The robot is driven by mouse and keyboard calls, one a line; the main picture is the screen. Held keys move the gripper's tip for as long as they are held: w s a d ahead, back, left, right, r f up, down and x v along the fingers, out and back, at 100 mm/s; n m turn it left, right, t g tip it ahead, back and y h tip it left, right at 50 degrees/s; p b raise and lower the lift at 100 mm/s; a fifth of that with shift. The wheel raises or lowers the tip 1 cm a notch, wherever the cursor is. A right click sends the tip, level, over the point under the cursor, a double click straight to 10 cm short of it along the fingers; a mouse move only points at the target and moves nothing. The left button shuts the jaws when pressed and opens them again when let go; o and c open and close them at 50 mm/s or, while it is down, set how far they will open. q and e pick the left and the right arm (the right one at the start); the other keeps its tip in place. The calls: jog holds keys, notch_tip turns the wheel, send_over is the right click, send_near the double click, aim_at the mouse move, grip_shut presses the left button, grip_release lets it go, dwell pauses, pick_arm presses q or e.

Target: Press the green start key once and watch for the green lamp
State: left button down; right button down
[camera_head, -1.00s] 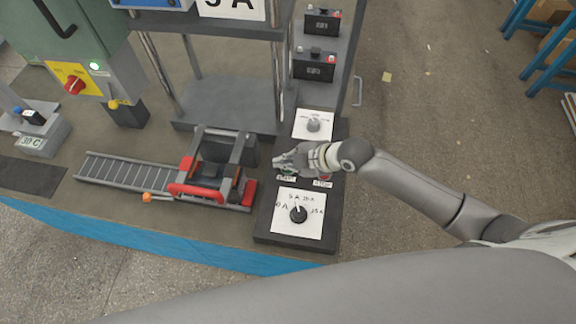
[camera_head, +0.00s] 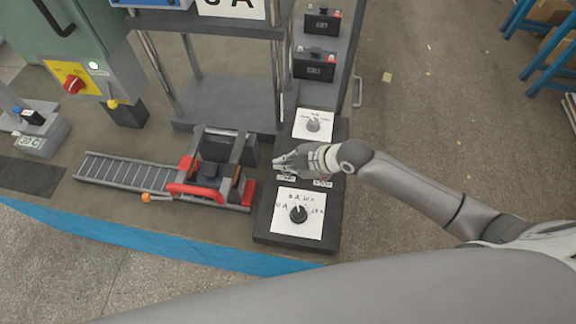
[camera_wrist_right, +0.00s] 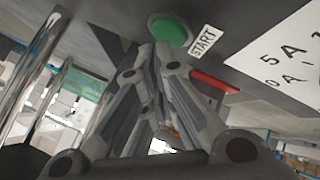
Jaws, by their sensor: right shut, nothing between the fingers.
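The green start key (camera_wrist_right: 168,30) shows in the right wrist view, round and set in a dark panel beside the START label (camera_wrist_right: 203,41). My right gripper (camera_wrist_right: 156,52) is shut and empty, its fingertips just at the key's lower edge in that view. I cannot tell whether they touch it. In the head view my right gripper (camera_head: 277,163) is over the panel and hides most of the key. A small round lamp (camera_head: 94,66) glows pale green on the grey control box at the left. My left gripper is not in view.
A black dial on a white plate (camera_head: 284,224) sits in front of my right gripper, and another dial plate (camera_head: 302,132) behind it. A red-handled carriage (camera_head: 248,193) stands left of the panel. Two black batteries (camera_head: 315,72) (camera_head: 312,22) stand at the back.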

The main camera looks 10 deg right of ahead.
jog(key=shift+f, duration=0.45)
dwell(0.4)
jog(key=shift+r, duration=0.1)
jog(key=shift+r+p, duration=0.55)
jog(key=shift+r, duration=0.25)
notch_tip(320, 180, up, 5)
jog(key=p, duration=0.4)
jog(key=shift+p, duration=0.35)
jog(key=shift+d+f, duration=0.1)
dwell(0.6)
